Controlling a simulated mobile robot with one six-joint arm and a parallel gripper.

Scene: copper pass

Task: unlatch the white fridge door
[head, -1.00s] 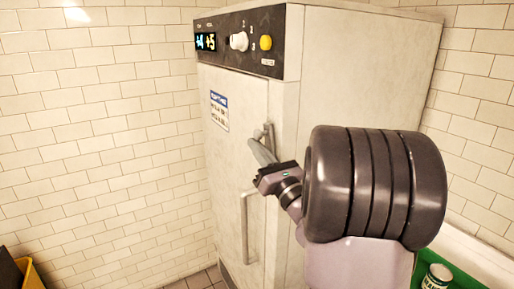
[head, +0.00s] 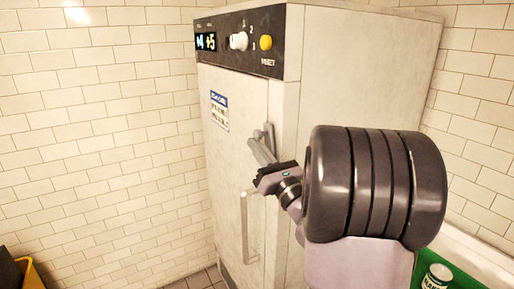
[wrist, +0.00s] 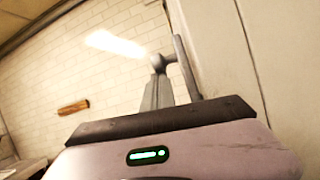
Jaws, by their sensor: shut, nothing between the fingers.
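The white fridge door (head: 235,140) stands at the centre of the head view and looks closed. Its grey latch lever (head: 270,136) is near the door's right edge, above a long pale handle (head: 246,228). My gripper (head: 254,146) is shut and empty, its grey fingers at the latch, overlapping it in the head view. In the wrist view the latch lever (wrist: 186,66) slants just right of my fingers (wrist: 158,94), very close to them. I cannot tell whether they touch. My gripper body hides the lower part of the latch area.
A control panel (head: 240,42) with a display and knobs tops the fridge. A tiled wall (head: 90,130) is at left. A yellow object (head: 34,276) is at lower left. A green crate (head: 462,280) with a can (head: 437,276) is at lower right.

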